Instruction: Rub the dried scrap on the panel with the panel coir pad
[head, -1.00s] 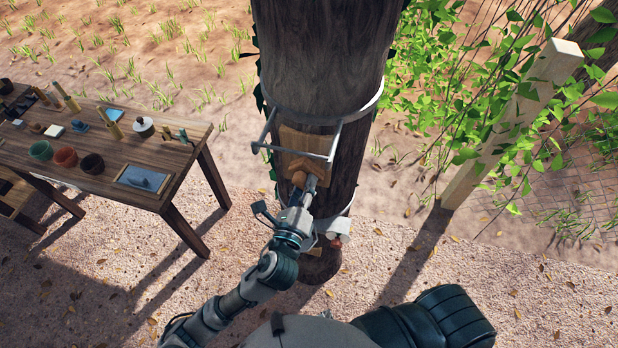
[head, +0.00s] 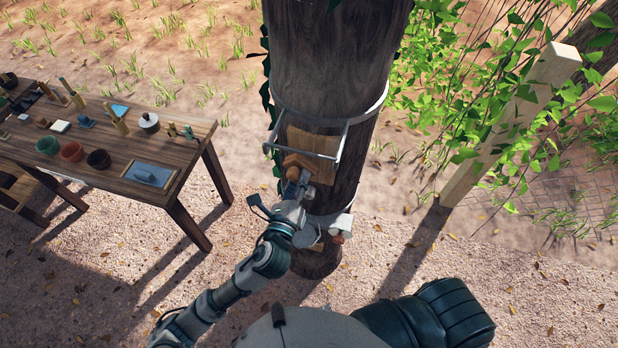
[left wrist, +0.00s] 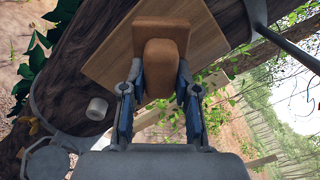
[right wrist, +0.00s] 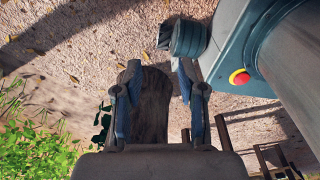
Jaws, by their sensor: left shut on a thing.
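The wooden panel (head: 326,143) is fixed to the side of the dark trunk, and it fills the upper middle of the left wrist view (left wrist: 108,58). My left gripper (head: 293,180) is in front of the panel, shut on the brown coir pad (left wrist: 164,38) by its block-like grip. The pad (head: 299,161) lies over the panel's lower left part in the head view; I cannot tell whether it touches. I cannot make out the dried scrap. My right gripper (right wrist: 156,88) shows in the right wrist view, with its fingers apart and nothing held.
A metal bracket (head: 340,140) juts out around the panel on the trunk (head: 328,60). A white cup-like fitting (head: 337,222) hangs lower down. A wooden table (head: 185,152) with pots and tools stands at left. A pale post (head: 510,125) stands at right.

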